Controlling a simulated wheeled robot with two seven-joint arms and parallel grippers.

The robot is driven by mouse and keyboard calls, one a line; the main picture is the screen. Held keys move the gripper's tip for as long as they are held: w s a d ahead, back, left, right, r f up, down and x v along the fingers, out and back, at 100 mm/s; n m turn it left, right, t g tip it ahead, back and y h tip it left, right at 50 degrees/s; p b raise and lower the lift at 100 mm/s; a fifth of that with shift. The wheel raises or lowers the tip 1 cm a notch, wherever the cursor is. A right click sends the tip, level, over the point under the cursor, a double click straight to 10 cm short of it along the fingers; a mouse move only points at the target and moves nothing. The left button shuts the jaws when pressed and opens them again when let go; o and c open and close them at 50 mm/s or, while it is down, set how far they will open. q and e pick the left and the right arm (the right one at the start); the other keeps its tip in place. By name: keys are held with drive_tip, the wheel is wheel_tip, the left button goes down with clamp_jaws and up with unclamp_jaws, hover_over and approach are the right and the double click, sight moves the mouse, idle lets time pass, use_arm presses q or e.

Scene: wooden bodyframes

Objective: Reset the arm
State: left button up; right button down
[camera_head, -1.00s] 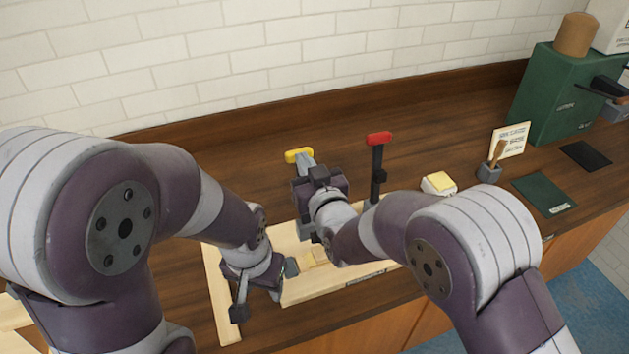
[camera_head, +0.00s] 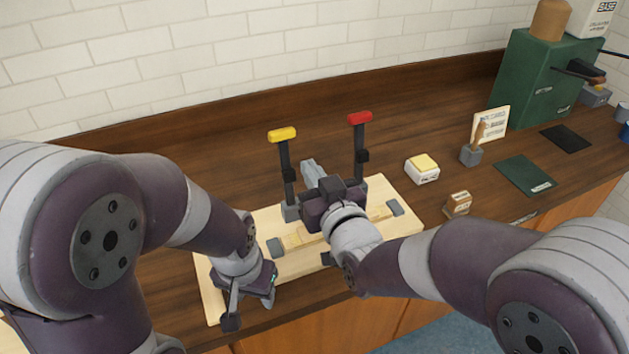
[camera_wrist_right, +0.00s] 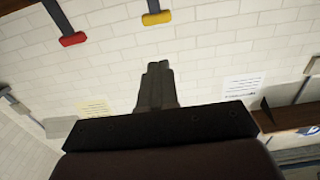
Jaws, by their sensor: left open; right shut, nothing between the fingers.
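My right gripper (camera_head: 309,172) is shut and empty, pointing up and back between the two upright levers in the head view. Its closed fingers also show in the right wrist view (camera_wrist_right: 157,85) against the white wall. My left gripper (camera_head: 250,303) is low at the front left of the pale wooden board (camera_head: 210,290), open, with its fingers partly hidden. The yellow-handled lever (camera_head: 282,135) and the red-handled lever (camera_head: 360,118) stand upright on the board. Both handles also show in the right wrist view, yellow (camera_wrist_right: 157,17) and red (camera_wrist_right: 73,39). Wooden strips (camera_head: 300,240) lie on the board, partly hidden by my right arm.
A white block with a yellow top (camera_head: 422,168), a small wooden block (camera_head: 457,204), a stamp in a grey holder (camera_head: 471,155), a green mat (camera_head: 525,175) and a green machine (camera_head: 535,80) stand to the right. The brick wall is behind; the counter behind the levers is clear.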

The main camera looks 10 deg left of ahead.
drive_tip(key=s+d+f+g+h, duration=0.3)
drive_tip(key=s+d+f+g, duration=0.15)
drive_tip(key=f, duration=0.25)
drive_tip(key=s+d+f+g+h, duration=0.3)
drive_tip(key=d+f+g, duration=0.15)
drive_tip(key=f, duration=0.25)
drive_tip(key=s+d+f+m+g+h, duration=0.1)
drive_tip(key=s+d+m+g+h, duration=0.1)
drive_tip(key=d, duration=0.8)
drive_tip(key=s+d+f+m+g+h, duration=0.1)
drive_tip(key=s+d+m, duration=0.3)
drive_tip(key=d, duration=0.5)
drive_tip(key=shift+s+d+f+m+g+h, duration=0.3)
drive_tip(key=shift+s+d+f+g+h, duration=0.15)
drive_tip(key=shift+s+g, duration=0.35)
